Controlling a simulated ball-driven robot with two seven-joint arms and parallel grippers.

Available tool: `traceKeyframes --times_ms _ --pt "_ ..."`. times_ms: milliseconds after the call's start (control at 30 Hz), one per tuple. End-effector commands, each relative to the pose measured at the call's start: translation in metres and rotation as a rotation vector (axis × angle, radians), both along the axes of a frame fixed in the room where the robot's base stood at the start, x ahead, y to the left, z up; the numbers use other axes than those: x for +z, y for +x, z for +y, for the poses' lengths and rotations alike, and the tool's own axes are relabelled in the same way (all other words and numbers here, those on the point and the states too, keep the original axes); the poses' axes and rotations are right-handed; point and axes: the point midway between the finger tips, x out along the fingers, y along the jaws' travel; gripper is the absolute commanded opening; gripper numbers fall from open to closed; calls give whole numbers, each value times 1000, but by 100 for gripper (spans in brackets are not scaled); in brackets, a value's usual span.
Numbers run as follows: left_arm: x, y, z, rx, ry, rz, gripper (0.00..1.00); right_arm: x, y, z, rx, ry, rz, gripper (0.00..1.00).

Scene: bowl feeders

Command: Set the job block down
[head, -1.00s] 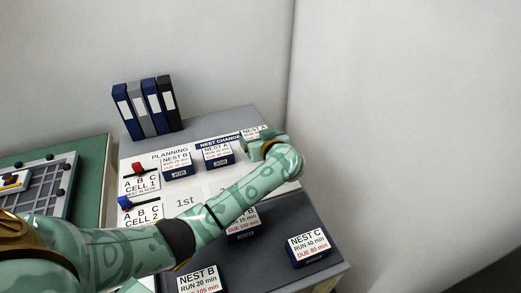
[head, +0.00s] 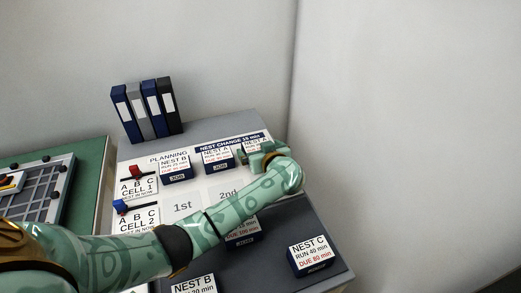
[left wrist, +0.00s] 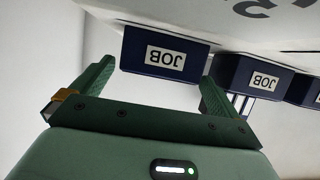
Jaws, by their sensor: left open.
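The job block (head: 257,144) stands at the right end of a row of blocks on the white planning board (head: 150,205), its label partly readable as NEST. My left gripper (head: 258,154) is just in front of it and hides its lower part. In the left wrist view the dark blue block (left wrist: 165,53) with its white JOB label shows just beyond and between the two green fingertips. The left fingers (left wrist: 158,75) are open, with gaps showing beside the block. My right gripper is not in view.
Two more job blocks, NEST A (head: 217,158) and NEST B (head: 176,167), stand left in the row. On the dark front area are a NEST C block (head: 310,255), a NEST B block (head: 193,285) and one partly behind my arm. Binders (head: 145,110) stand at the back.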

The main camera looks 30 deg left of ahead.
Motion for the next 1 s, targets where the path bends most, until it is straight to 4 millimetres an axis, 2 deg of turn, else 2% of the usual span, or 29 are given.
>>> traceKeyframes --times_ms 300,500,700,1000 --pt "32 -40 -46 -3 -5 -3 100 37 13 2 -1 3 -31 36" --pt "44 -64 -72 -2 -3 -2 100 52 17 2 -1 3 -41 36" --pt "47 -73 -83 0 -1 -2 100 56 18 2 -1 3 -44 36" --pt "46 -73 -83 -1 -1 -1 100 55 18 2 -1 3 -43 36"
